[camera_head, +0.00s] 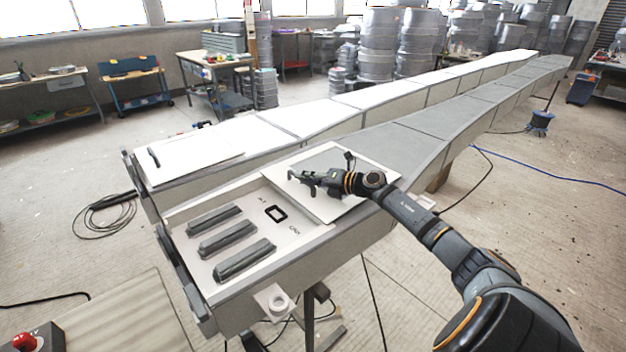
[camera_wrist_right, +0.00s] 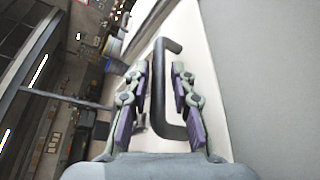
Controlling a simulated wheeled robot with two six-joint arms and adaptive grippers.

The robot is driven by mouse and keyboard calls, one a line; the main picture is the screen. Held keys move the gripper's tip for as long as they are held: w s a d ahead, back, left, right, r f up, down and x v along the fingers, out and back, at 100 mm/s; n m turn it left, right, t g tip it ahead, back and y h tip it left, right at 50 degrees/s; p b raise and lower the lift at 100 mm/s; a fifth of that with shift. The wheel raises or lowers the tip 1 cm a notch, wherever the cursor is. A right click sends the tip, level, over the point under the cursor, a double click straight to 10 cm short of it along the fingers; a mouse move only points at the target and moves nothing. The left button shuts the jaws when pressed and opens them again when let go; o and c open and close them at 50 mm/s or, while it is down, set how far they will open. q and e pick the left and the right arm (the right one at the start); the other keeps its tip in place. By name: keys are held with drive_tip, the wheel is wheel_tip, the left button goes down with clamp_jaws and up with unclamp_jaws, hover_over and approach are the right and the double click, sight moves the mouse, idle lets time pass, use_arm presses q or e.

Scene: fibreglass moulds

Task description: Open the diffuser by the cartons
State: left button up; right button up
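A white panel (camera_head: 322,206) that looks like the diffuser lies on the nearer long housing (camera_head: 345,258). It sits back from the end, leaving a tray with several dark grey ridged blocks (camera_head: 228,239) uncovered. My right gripper (camera_head: 306,176) is over this panel. In the right wrist view, a dark bar handle (camera_wrist_right: 159,95) stands between the fingers of the right gripper (camera_wrist_right: 160,68), with a gap visible beside it. The farther housing has a white panel (camera_head: 205,150) covering its end, with a dark handle (camera_head: 154,157). No cartons are clearly recognisable. My left gripper is out of view.
A small black frame (camera_head: 276,213) and printed letters mark the tray floor. A white bracket (camera_head: 275,302) sticks out from the near side. A pale table (camera_head: 118,312) and red button (camera_head: 25,341) are at lower left. Cables lie on the floor. Open floor lies right.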

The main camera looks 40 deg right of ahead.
drive_tip(key=shift+v, duration=2.35)
